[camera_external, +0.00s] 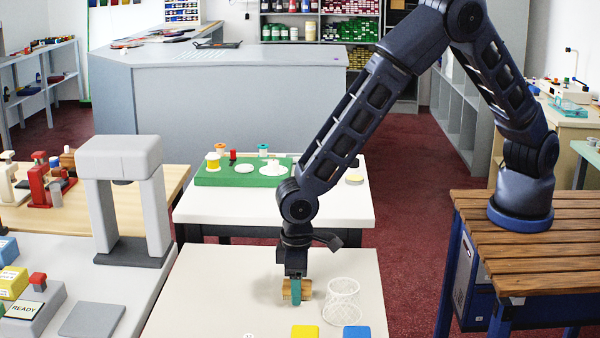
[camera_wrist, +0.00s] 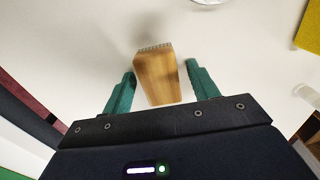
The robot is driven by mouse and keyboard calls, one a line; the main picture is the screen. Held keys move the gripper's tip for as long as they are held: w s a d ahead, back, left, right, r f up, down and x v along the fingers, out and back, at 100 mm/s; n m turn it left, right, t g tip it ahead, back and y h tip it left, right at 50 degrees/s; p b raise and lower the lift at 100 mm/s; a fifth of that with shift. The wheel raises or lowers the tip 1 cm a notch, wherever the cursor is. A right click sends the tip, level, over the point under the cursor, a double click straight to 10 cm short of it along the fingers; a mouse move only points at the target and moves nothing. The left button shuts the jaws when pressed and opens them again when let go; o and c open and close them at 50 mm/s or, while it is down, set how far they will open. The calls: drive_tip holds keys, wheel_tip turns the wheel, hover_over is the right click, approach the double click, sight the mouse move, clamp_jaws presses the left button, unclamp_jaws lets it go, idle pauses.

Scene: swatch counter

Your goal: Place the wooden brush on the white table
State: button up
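The wooden brush (camera_wrist: 157,80) is a light wooden block with bristles at its far end. In the external view the brush (camera_external: 306,286) is low at the near off-white tabletop (camera_external: 215,290), partly hidden by a finger. My gripper (camera_wrist: 160,75) has its teal fingers on either side of the brush, with narrow gaps showing, so it looks open around it. In the external view my gripper (camera_external: 295,291) points straight down. Whether the brush touches the tabletop is hard to tell. Another white table (camera_external: 340,205) stands just behind.
A white wire basket (camera_external: 343,295) stands close right of the brush. Yellow (camera_external: 305,332) and blue (camera_external: 351,332) swatches lie at the front edge. A green board (camera_external: 225,178) with spools is on the table behind. A grey press (camera_external: 125,200) stands left. The near table's left part is clear.

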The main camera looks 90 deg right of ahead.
drive_tip(key=shift+r, duration=0.1)
wheel_tip(320, 180, up, 10)
drive_tip(key=r, duration=0.1)
drive_tip(key=s+d+r+y, duration=0.1)
drive_tip(key=s+d+r, duration=0.1)
drive_tip(key=d+r, duration=0.4)
drive_tip(key=s+d+r, duration=0.3)
drive_tip(key=d+r, duration=0.1)
drive_tip(key=r, duration=0.4)
drive_tip(key=s+d+r+t, duration=0.2)
drive_tip(key=s+d+r, duration=0.8)
drive_tip(key=d, duration=0.1)
drive_tip(key=s+d+r+t, duration=0.1)
drive_tip(key=s+d, duration=0.2)
drive_tip(key=s, duration=0.4)
drive_tip(key=s+d+r, duration=0.1)
drive_tip(key=s+d, duration=0.3)
drive_tip(key=s, duration=0.4)
drive_tip(key=s+d+r+t+h, duration=0.1)
drive_tip(key=s+d+r, duration=0.1)
drive_tip(key=s, duration=0.6)
drive_tip(key=shift+d+t, duration=0.3)
drive_tip(key=shift+d, duration=0.6)
drive_tip(key=shift+o, duration=1.1)
drive_tip(key=shift+s, duration=0.2)
drive_tip(key=o, duration=0.4)
drive_tip(key=shift+s+d, duration=0.1)
drive_tip(key=shift+c, duration=0.2)
